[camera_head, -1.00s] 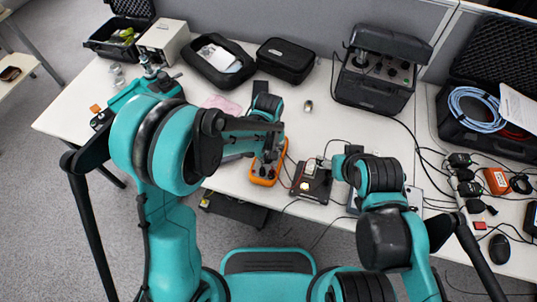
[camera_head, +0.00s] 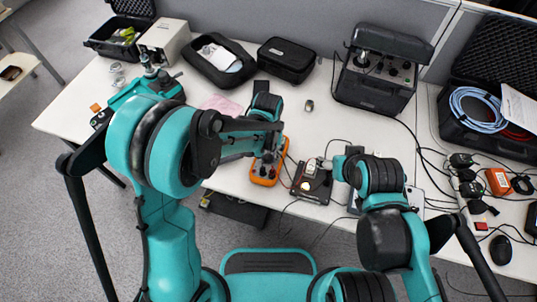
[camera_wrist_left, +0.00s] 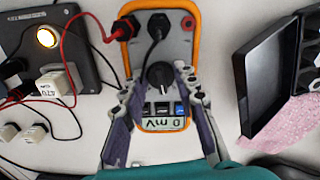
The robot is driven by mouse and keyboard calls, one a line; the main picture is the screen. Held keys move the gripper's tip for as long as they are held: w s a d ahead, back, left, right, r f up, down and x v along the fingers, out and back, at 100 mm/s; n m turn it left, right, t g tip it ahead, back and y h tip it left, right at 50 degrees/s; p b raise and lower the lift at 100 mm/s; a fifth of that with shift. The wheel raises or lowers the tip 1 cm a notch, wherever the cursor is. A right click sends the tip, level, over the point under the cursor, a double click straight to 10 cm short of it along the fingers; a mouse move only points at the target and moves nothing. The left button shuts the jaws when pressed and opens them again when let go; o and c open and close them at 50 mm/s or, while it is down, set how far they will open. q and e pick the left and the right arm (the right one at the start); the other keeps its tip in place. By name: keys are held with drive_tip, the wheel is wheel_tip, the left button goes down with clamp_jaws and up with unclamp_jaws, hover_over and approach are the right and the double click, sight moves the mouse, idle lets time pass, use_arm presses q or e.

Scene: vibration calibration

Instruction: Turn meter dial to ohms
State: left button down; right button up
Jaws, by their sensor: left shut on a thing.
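The orange-rimmed multimeter (camera_head: 264,177) lies on the white table. In the left wrist view the meter (camera_wrist_left: 197,62) shows a dark round dial (camera_wrist_left: 159,75) in its middle. Its display (camera_wrist_left: 165,123) appears upside down and seems to read 0 mV. Red and black plugs sit at the end away from the display. My left gripper (camera_wrist_left: 158,78) is over the meter, its two fingers on either side of the dial and shut on it. The left gripper (camera_head: 268,155) partly hides the meter in the head view. My right gripper (camera_head: 338,165) is by a small dark device; its fingers are unclear.
The dark device (camera_head: 312,184) with a lit lamp stands right of the meter, with leads around it. An open black case (camera_wrist_left: 267,75) and a pink cloth (camera_wrist_left: 282,125) lie on the meter's other side. A large black instrument (camera_head: 375,80) stands at the back.

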sight(268, 157)
use_arm(q)
drive_tip(key=shift+m, duration=0.8)
drive_tip(key=c, duration=1.2)
unclamp_jaws()
drive_tip(key=shift+o, duration=0.2)
wheel_tip(268, 157, up, 12)
